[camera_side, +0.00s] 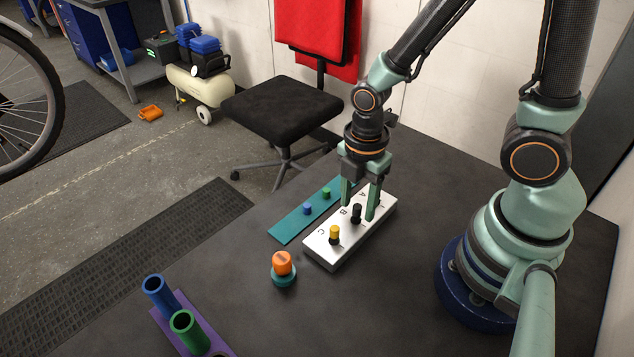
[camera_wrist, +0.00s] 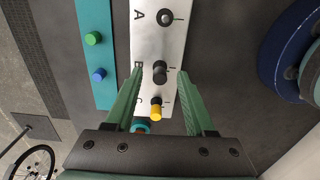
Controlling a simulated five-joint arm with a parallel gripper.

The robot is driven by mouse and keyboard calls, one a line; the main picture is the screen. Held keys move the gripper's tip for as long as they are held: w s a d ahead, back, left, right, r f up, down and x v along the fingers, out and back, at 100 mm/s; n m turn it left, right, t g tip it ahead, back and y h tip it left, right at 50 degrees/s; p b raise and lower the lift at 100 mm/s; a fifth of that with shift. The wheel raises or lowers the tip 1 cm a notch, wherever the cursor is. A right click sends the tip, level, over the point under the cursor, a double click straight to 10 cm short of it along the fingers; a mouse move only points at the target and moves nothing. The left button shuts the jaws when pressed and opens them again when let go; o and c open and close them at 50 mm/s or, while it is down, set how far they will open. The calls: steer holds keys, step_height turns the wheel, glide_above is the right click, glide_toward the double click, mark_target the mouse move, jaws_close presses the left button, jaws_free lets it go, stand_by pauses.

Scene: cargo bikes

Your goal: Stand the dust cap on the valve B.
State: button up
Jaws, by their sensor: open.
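The silver valve block (camera_side: 325,255) carries rows lettered A, B and C. A black dust cap (camera_side: 356,211) stands upright at B, and it also shows in the wrist view (camera_wrist: 160,74). It hides the valve under it. A yellow cap (camera_side: 334,232) stands at C. In the wrist view a bare valve (camera_wrist: 165,18) shows at A. My gripper (camera_side: 359,211) is open, with its fingers on either side of the black cap. In the wrist view the cap lies between the fingertips (camera_wrist: 160,73), with a gap on each side.
A teal strip (camera_side: 290,228) with a blue peg (camera_side: 307,209) and a green peg (camera_side: 326,193) lies left of the block. An orange-topped piece (camera_side: 282,264) stands in front. A purple holder (camera_side: 206,333) with blue and green tubes is at front left.

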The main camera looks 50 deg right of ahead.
steer(key=w+d+r+m+t, duration=0.1)
steer(key=d+r+m+t, duration=0.1)
steer(key=r+m, duration=0.7)
steer(key=w+d+r+m+t, duration=0.2)
steer(key=d+r+m+t, duration=0.1)
steer(key=r+m, duration=0.6)
steer(key=shift+w+r+t, duration=0.25)
steer(key=shift+r+t, duration=0.05)
steer(key=shift+r, duration=0.55)
